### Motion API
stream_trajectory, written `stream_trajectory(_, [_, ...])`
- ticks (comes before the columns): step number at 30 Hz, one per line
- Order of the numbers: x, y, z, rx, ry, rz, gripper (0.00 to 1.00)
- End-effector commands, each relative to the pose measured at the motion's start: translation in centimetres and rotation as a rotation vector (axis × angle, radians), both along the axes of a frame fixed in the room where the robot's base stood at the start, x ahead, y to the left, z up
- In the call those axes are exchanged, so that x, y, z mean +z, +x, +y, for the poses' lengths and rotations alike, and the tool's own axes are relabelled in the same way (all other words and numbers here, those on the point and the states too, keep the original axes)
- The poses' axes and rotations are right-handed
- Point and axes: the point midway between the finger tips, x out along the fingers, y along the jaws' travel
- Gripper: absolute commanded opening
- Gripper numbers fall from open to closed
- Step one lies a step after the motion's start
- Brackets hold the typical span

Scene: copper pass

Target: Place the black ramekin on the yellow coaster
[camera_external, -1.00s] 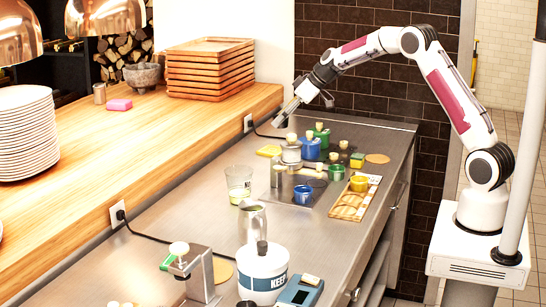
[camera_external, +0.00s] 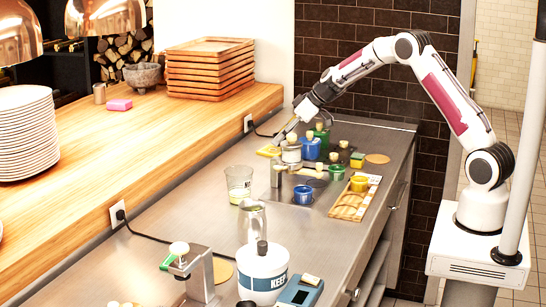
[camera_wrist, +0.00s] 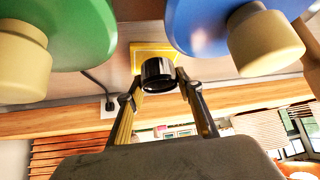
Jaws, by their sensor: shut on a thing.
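The black ramekin (camera_wrist: 158,76) is between the fingertips of my gripper (camera_wrist: 157,88) in the wrist view. My gripper is shut on it. The yellow coaster (camera_wrist: 150,51) shows behind the ramekin, which covers part of it. In the external view the yellow coaster (camera_external: 267,151) lies at the back of the steel counter, and my gripper (camera_external: 277,142) is low, just over it. I cannot make out the ramekin clearly there, nor tell whether it touches the coaster.
Knobbed containers stand close to my gripper: a white one (camera_external: 291,152), a blue one (camera_external: 310,149) and a green one (camera_external: 322,137). A blue cup (camera_external: 303,195) and a glass (camera_external: 239,184) are nearer. The wooden ledge (camera_external: 190,120) runs along the left.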

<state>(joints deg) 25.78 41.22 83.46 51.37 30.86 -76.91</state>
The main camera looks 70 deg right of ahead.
Motion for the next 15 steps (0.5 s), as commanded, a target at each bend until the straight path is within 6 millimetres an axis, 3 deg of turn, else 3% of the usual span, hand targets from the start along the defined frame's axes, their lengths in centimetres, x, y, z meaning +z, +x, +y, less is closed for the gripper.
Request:
stream_trajectory(6, [-2.0,0.0,0.0,-0.001,0.000,0.001,0.10])
stream_trajectory(15, [-2.1,0.0,0.0,-0.001,-0.001,0.000,0.10])
